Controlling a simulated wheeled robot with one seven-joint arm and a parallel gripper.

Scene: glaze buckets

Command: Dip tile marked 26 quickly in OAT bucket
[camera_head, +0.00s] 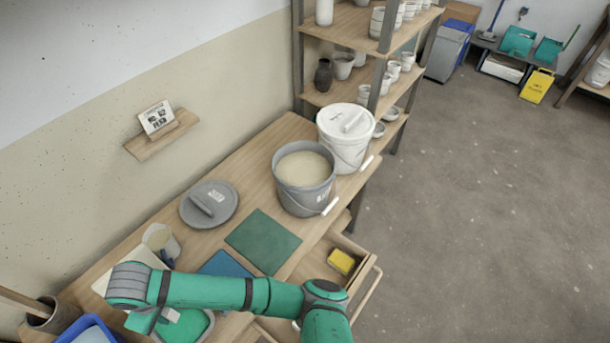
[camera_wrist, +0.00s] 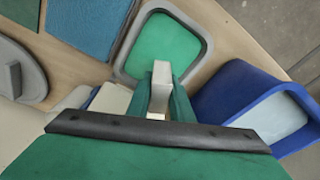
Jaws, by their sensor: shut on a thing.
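My gripper (camera_wrist: 160,98) is shut on a small pale tile (camera_wrist: 161,72), seen nearly edge-on between the green fingers in the wrist view. No number can be read on the tile. In the head view my gripper (camera_head: 152,322) is at the lower left, over or beside a grey-rimmed tray with a green inside (camera_head: 196,330). An open grey bucket (camera_head: 300,197) of cream glaze stands at the far part of the bench, its label too small to read. A white bucket (camera_head: 345,155) with its lid on stands just behind it.
A grey lid (camera_head: 223,207) lies left of the open bucket. A green mat (camera_head: 263,241), a blue mat (camera_head: 226,264), a jug (camera_head: 159,240) and a blue container (camera_wrist: 235,95) are nearby. An open drawer holds a yellow sponge (camera_head: 341,262). Shelves (camera_head: 350,85) stand beyond the buckets.

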